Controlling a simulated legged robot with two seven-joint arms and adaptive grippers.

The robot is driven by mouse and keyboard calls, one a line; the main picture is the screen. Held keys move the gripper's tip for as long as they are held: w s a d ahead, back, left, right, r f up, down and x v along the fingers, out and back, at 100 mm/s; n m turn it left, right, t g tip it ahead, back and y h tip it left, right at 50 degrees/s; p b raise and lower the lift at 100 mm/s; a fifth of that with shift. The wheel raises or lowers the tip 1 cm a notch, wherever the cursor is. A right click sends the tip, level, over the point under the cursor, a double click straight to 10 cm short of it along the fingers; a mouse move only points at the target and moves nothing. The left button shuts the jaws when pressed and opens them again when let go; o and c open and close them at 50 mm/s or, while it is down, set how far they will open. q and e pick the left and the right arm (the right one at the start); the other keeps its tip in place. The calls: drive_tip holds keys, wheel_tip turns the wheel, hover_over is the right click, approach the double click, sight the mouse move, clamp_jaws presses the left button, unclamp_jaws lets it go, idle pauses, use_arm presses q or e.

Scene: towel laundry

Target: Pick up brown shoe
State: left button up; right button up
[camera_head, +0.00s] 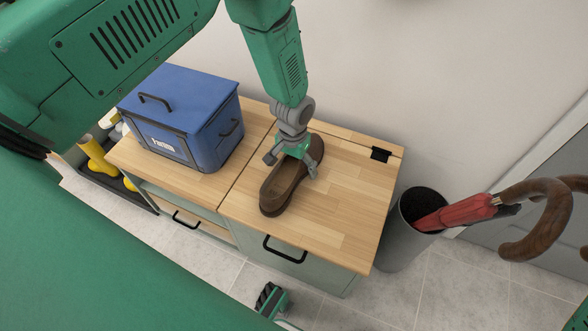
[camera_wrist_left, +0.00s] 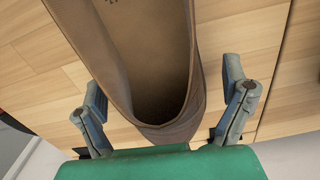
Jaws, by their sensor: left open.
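The brown shoe (camera_head: 276,192) lies on the wooden top of the cabinet in the head view, its toe end toward the upper right. My left gripper (camera_head: 293,160) is above the shoe's far part, with its fingers spread apart on either side of it. In the left wrist view the shoe (camera_wrist_left: 196,98) fills the middle, its opening facing the camera. The left gripper's two fingers (camera_wrist_left: 165,110) stand open on both sides of the shoe, with gaps beside it.
A blue box (camera_head: 183,118) with black handles stands on the wooden top (camera_head: 350,205) to the left. Yellow boots (camera_head: 98,160) are at the far left. A grey bin (camera_head: 397,236) holding a red umbrella (camera_head: 455,215) stands right of the cabinet.

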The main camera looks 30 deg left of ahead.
use_arm(q)
drive_tip(key=shift+d+r, duration=0.1)
drive_tip(key=shift+r, duration=0.05)
drive_tip(key=c, duration=1.7)
drive_tip(key=shift+o, duration=0.2)
